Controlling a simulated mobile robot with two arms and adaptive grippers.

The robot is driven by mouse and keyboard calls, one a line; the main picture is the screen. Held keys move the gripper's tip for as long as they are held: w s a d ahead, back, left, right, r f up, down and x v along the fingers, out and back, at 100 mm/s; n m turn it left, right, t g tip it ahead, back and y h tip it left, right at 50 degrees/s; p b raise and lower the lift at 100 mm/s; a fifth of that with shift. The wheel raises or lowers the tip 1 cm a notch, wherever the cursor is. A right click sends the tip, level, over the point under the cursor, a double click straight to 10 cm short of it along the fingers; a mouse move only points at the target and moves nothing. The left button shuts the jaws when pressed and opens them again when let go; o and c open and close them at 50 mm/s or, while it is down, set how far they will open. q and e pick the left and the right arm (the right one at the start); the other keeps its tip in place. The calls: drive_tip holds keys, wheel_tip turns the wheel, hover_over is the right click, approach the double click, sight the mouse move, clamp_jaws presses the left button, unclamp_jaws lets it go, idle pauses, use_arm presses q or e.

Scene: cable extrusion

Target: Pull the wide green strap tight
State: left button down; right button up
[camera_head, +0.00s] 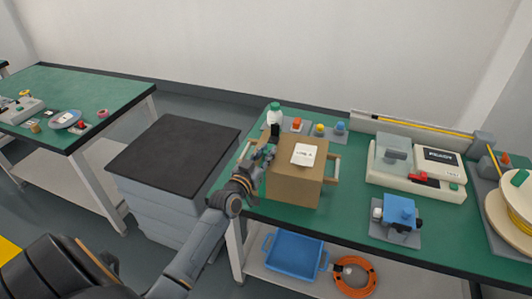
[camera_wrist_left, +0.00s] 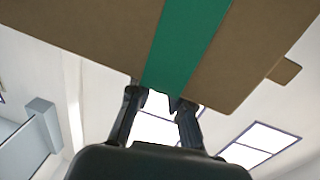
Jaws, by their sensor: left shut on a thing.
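A brown cardboard box (camera_head: 292,184) with a white label (camera_head: 304,154) on top stands near the front left of the green bench. The wide green strap (camera_wrist_left: 187,45) runs along the box's brown surface in the left wrist view. My left gripper (camera_head: 264,155) is at the box's left side. In the left wrist view its fingers (camera_wrist_left: 160,104) are at the strap's lower end, at the box's edge, shut on the strap. How tight the strap lies cannot be told. My right gripper is not in view.
A machine with a display (camera_head: 438,160) and a blue device (camera_head: 400,211) stand right of the box. Bottles and small coloured items (camera_head: 297,124) stand behind it. A dark-topped grey cabinet (camera_head: 170,150) is to the left. A blue bin (camera_head: 292,255) sits on the lower shelf.

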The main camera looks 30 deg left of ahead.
use_arm(q)
drive_tip(key=shift+s+d+p, duration=0.15)
drive_tip(key=shift+s+p, duration=0.2)
drive_tip(key=shift+p, duration=0.15)
drive_tip(key=shift+s, duration=0.25)
drive_tip(key=c, duration=1.2)
unclamp_jaws()
drive_tip(key=s, duration=0.4)
drive_tip(key=s+d, duration=0.1)
drive_tip(key=s, duration=0.7)
drive_tip(key=shift+d, duration=0.15)
drive_tip(key=shift+d, duration=0.1)
